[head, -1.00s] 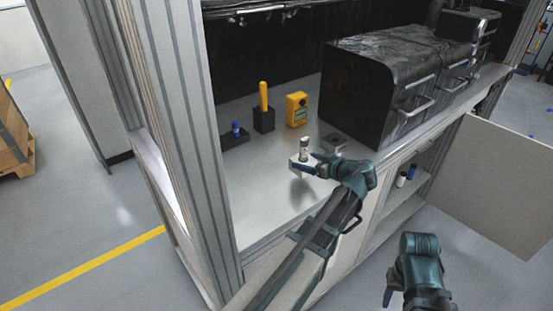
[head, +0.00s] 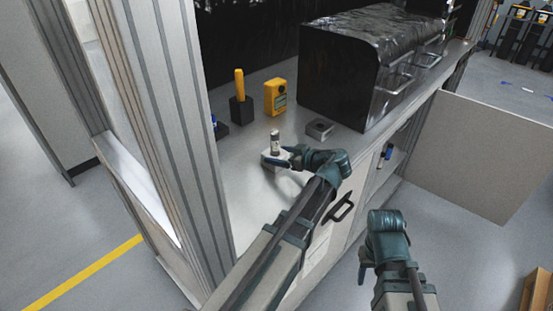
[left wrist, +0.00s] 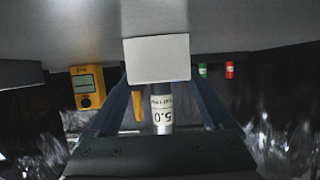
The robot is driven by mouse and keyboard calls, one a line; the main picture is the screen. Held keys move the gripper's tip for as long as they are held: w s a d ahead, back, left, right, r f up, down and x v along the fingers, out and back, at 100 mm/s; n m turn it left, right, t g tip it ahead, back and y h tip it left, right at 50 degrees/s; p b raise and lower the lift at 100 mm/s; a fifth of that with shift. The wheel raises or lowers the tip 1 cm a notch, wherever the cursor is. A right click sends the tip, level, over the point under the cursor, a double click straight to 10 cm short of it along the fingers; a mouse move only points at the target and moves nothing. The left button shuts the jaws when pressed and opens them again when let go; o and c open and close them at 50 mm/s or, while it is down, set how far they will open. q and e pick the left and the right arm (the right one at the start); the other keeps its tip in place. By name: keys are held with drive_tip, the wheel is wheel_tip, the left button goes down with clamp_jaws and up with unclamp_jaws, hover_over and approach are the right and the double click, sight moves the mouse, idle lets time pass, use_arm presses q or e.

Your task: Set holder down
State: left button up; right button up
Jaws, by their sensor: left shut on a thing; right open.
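The holder is a small pale square block (head: 270,161) with an upright grey and white cylinder (head: 275,141) in it. My left gripper (head: 279,160) is shut on the block over the front part of the grey counter (head: 238,190). In the left wrist view, which is upside down, the block (left wrist: 157,58) sits between the two fingers and the cylinder (left wrist: 160,110) shows a printed label. I cannot tell whether the block's underside touches the counter. My right gripper (head: 364,272) is open and empty, in front of the cabinet and away from the counter.
A black stand with a yellow handle (head: 239,84), a yellow meter (head: 275,97) and a small dark grey block (head: 320,128) stand behind and right of the holder. A grey post (head: 165,130) rises at left.

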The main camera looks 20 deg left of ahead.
use_arm(q)
drive_tip(key=shift+d+r, duration=0.1)
drive_tip(key=shift+d, duration=0.05)
drive_tip(key=shift+f, duration=0.2)
drive_tip(key=o, duration=1.2)
drive_tip(key=shift+r, duration=0.1)
drive_tip(key=shift+r, duration=0.25)
drive_tip(key=p+v, duration=0.4)
drive_tip(key=v, duration=0.6)
drive_tip(key=shift+s+d, duration=0.1)
drive_tip(key=shift+d, duration=0.1)
drive_tip(key=shift+s+d+r+p, duration=0.15)
drive_tip(key=shift+s+d+p, duration=0.2)
drive_tip(key=shift+d, duration=0.3)
